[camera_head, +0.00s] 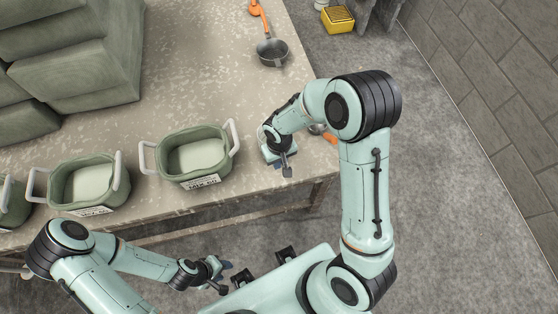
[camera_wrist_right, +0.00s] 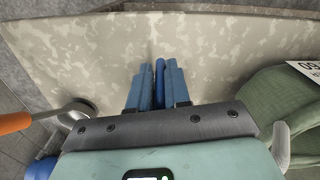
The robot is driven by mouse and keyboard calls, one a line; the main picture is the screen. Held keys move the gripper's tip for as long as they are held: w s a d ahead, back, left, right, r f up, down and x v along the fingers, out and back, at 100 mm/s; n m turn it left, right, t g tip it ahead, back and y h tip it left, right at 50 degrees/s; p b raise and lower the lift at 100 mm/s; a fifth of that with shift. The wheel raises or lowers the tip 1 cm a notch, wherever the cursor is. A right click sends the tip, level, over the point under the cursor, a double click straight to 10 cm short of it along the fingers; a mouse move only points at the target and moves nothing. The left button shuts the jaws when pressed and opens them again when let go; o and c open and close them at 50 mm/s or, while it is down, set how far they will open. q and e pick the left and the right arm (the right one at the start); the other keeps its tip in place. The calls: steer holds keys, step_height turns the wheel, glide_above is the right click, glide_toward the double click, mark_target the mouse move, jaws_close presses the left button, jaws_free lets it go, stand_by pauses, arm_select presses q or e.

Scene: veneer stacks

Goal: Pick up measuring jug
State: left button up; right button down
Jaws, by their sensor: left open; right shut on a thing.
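My right gripper (camera_head: 285,160) is at the table's front edge, right of the nearest green tub. In the right wrist view its blue fingers (camera_wrist_right: 159,88) are shut on a narrow blue piece (camera_wrist_right: 160,72), which looks like the measuring jug's handle. The rest of the jug is mostly hidden; a pale curved edge (camera_head: 263,133) beside my wrist in the head view may be part of it. I cannot tell whether it is off the table. My left gripper (camera_head: 222,275) is open and empty, in front of the table and below its top.
Green tubs with pale handles (camera_head: 200,158) (camera_head: 88,182) line the front of the speckled table (camera_head: 205,95). An orange-handled ladle (camera_head: 328,137) lies right beside my right gripper; another (camera_head: 271,51) lies farther back. Green-grey stacks (camera_head: 75,62) fill the back left. The table's middle is clear.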

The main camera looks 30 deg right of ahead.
arm_select(q)
steer(key=shift+w+r+p, duration=0.8)
steer(key=shift+r, duration=0.25)
arm_select(e)
step_height(320, 180, up, 18)
steer(key=shift+r, duration=0.15)
steer(key=shift+r, duration=0.1)
